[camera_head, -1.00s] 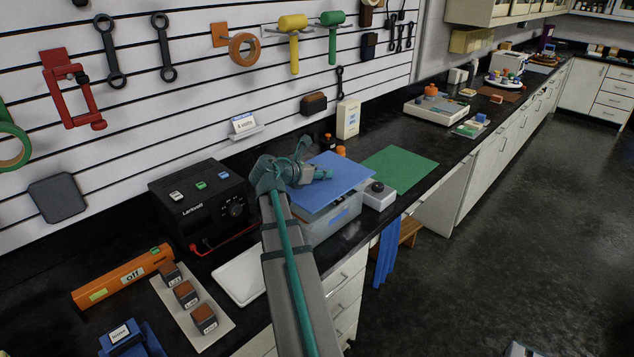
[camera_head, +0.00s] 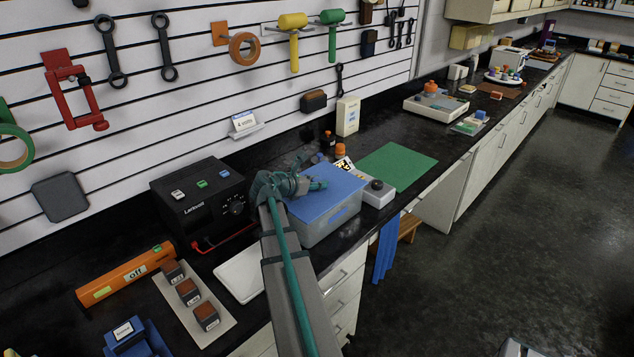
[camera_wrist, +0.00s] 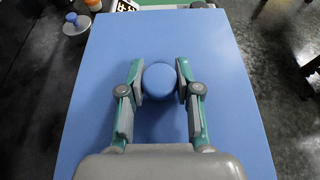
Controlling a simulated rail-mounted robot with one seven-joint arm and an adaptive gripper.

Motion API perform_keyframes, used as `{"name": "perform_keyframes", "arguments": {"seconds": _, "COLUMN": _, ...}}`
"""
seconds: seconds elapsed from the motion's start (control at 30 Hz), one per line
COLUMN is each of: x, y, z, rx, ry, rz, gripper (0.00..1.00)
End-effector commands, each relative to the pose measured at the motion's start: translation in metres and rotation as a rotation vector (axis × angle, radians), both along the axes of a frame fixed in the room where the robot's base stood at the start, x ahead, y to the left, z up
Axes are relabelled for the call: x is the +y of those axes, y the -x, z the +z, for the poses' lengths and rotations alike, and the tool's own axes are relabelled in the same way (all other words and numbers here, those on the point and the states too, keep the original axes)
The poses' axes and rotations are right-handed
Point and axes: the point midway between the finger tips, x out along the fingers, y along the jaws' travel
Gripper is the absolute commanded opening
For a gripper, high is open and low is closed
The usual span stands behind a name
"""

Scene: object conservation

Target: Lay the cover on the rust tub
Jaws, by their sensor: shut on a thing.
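The cover (camera_head: 338,190) is a flat blue sheet with a round blue knob (camera_wrist: 160,88) in its middle. It lies level over the rust tub (camera_head: 332,228), a translucent grey box on the black counter, and its edges roughly match the rim. The cover appears to rest on the rim, though the far edges are hard to make out. In the wrist view the cover (camera_wrist: 225,50) fills most of the picture and hides the tub. My gripper (camera_wrist: 160,76) is shut on the knob from both sides; it also shows over the cover in the head view (camera_head: 314,185).
A black power supply (camera_head: 203,200) stands left of the tub. A grey box with a dark knob (camera_head: 379,193) stands close at its right. A green mat (camera_head: 398,166) lies clear behind it. A white tray (camera_head: 238,275) lies at the front left. Small bottles (camera_head: 340,151) stand behind.

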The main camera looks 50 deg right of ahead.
Motion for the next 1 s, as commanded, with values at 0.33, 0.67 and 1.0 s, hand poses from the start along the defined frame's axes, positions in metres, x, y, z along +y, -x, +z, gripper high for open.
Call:
{"name": "perform_keyframes", "arguments": {"seconds": 0.33, "x": 0.000, "y": 0.000, "z": -0.006, "rx": 0.001, "ry": 0.000, "rz": 0.000, "gripper": 0.46}}
{"name": "perform_keyframes", "arguments": {"seconds": 0.67, "x": 0.000, "y": 0.000, "z": -0.005, "rx": 0.001, "ry": 0.000, "rz": 0.000, "gripper": 0.58}}
{"name": "perform_keyframes", "arguments": {"seconds": 1.0, "x": 0.022, "y": -0.002, "z": 0.008, "rx": 0.000, "ry": 0.001, "rz": 0.003, "gripper": 0.58}}
